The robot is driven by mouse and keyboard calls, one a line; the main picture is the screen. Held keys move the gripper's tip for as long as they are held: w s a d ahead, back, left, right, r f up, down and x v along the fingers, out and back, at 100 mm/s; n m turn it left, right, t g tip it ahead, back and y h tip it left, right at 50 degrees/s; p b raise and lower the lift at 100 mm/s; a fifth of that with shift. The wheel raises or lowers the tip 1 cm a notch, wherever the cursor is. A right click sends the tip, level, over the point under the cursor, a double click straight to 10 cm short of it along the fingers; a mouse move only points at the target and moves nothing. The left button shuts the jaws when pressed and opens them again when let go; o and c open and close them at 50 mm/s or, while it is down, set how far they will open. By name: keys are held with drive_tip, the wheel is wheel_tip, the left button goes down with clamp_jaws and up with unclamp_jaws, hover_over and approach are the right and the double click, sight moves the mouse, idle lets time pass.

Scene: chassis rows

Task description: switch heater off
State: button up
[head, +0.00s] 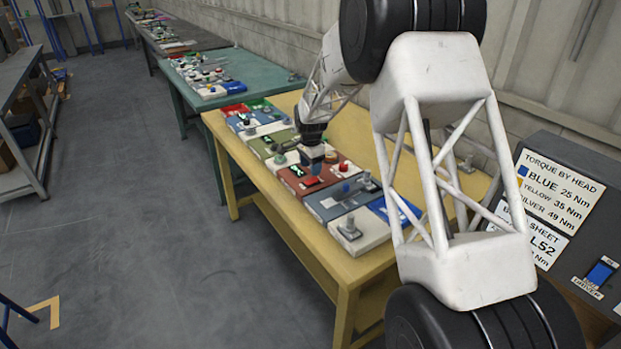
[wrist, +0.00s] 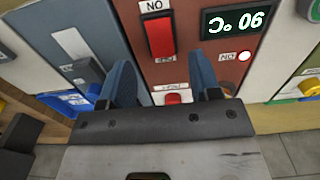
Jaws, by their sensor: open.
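The heater panel is a red-brown module (head: 322,179) on the yellow bench. It also shows in the wrist view (wrist: 195,45), where its lettering is upside down. It carries a red rocker switch (wrist: 160,35) with an ON label at one end and a small label at the other.
A red button (wrist: 173,98) shows between my fingers. A grey-blue module (head: 340,200) with a lever and a cream block (head: 352,236) with a knob lie at the near side. An olive module (head: 270,146) lies beyond. A dark sign board (head: 540,215) stands at right.

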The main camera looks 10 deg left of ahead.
sight(311, 181)
drive_tip(key=shift+f, duration=2.6)
